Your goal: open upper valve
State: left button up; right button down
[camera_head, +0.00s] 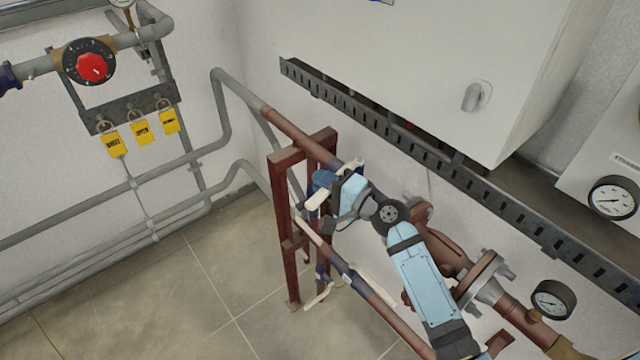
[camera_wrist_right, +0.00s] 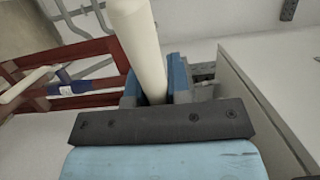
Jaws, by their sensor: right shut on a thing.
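The upper valve has a cream handle, seen as a thick bar in the right wrist view (camera_wrist_right: 138,40). In the head view, cream parts of this handle (camera_head: 318,198) show by the upper pipe at the red-brown frame. My right gripper (camera_head: 328,190) is shut on the handle. In the right wrist view, its blue fingers (camera_wrist_right: 155,88) stand on both sides of the bar. My blue wrist hides most of the valve body, so I cannot tell how far it is turned. My left gripper is not in view.
A lower valve (camera_head: 345,276) with cream handles sits on the pipe below; it also shows in the right wrist view (camera_wrist_right: 68,88). The red-brown frame (camera_head: 285,220) stands close by. A cable tray (camera_head: 450,165) and white cabinet (camera_head: 430,60) lie behind my arm. Open floor is left.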

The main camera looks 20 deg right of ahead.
jog(key=c, duration=1.1)
grip_release()
jog(key=shift+o, duration=0.2)
